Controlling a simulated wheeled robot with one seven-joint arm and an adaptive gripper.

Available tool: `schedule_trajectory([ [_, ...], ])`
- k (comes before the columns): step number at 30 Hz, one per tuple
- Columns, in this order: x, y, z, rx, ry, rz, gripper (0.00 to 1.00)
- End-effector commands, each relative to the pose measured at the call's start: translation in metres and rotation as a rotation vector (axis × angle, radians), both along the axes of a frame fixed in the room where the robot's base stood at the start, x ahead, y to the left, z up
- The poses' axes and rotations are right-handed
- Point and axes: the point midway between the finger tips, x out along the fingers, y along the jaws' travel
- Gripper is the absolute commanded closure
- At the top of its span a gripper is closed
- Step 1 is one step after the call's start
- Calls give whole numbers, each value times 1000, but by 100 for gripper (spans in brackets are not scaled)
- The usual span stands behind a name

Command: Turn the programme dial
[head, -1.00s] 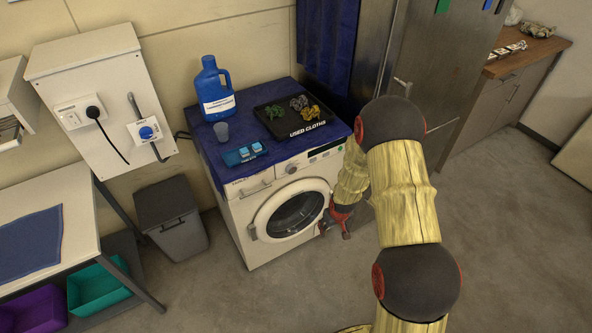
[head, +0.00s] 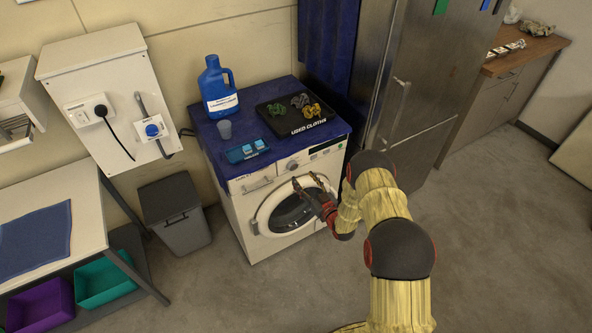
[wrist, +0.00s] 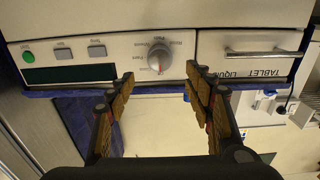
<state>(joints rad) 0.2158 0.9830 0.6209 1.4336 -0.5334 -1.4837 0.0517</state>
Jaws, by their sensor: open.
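In the head view the dial (head: 292,165) is small, on the panel above the door. My gripper (head: 306,182) is in front of the machine, just below the dial and over the upper part of the door. In the wrist view my gripper (wrist: 158,78) is open and empty, its fingers spread either side of the dial's line and apart from it.
The washing machine door (head: 262,224) is shut. A drawer with a handle (wrist: 262,53), a dark display (wrist: 70,75) and a green button (wrist: 28,57) flank the dial. A tray of cloths (head: 322,128), a blue jug (head: 218,85) and a cup (head: 223,130) stand on top.

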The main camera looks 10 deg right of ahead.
Motion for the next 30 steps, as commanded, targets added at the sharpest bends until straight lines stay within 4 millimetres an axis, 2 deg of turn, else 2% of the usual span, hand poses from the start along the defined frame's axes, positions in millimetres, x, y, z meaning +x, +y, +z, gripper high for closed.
schedule_trajectory([
  [9, 43, 15, -1, -1, -1, 1, 48],
  [15, 64, 21, -1, 0, 1, 0, 48],
  [26, 70, 23, 0, 0, 3, -1, 48],
  [30, 70, 23, 0, 0, 3, -1, 55],
])
